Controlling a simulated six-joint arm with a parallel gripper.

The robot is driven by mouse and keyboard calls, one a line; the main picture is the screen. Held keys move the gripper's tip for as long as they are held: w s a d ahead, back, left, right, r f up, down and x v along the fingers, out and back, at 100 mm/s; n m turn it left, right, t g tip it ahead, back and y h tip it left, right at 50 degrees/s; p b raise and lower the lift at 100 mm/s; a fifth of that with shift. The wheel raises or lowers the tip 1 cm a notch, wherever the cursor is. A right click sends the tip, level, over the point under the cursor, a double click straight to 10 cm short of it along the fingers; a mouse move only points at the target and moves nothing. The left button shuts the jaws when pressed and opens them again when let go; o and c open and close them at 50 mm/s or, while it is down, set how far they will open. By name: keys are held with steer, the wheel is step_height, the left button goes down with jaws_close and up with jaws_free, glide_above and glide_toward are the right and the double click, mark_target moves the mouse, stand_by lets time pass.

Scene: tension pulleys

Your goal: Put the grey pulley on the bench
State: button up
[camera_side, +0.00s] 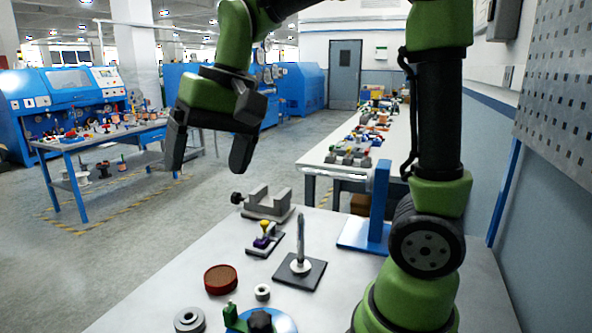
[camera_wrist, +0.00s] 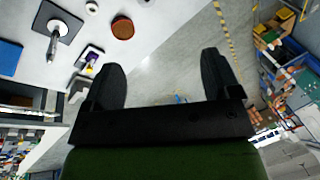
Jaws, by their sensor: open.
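A round grey part with a central hole, which looks like the grey pulley (camera_side: 188,320), lies flat on the bench (camera_side: 205,263) at the lower left of the side view. My gripper (camera_side: 208,160) is open and empty, high above and beyond the bench's left edge, well apart from the pulley. Its two spread fingers also show in the wrist view (camera_wrist: 160,72) with nothing between them.
A rod on a black base (camera_side: 313,274) stands mid-bench. Near it are a red-brown disc (camera_side: 221,279), a small pale ring (camera_side: 262,292), a purple-and-yellow part (camera_side: 265,240), a grey vise-like block (camera_side: 268,205) and a blue upright stand (camera_side: 379,205). A blue disc with green clamp (camera_side: 283,323) sits in front.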

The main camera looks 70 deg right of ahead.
steer(key=s+n+t, duration=0.1)
steer(key=s+t, duration=0.3)
steer(key=s, duration=0.8)
steer(key=shift+s+a+f+n, duration=0.15)
steer(key=shift+s+a+n, duration=0.05)
steer(key=shift+a+n, duration=0.2)
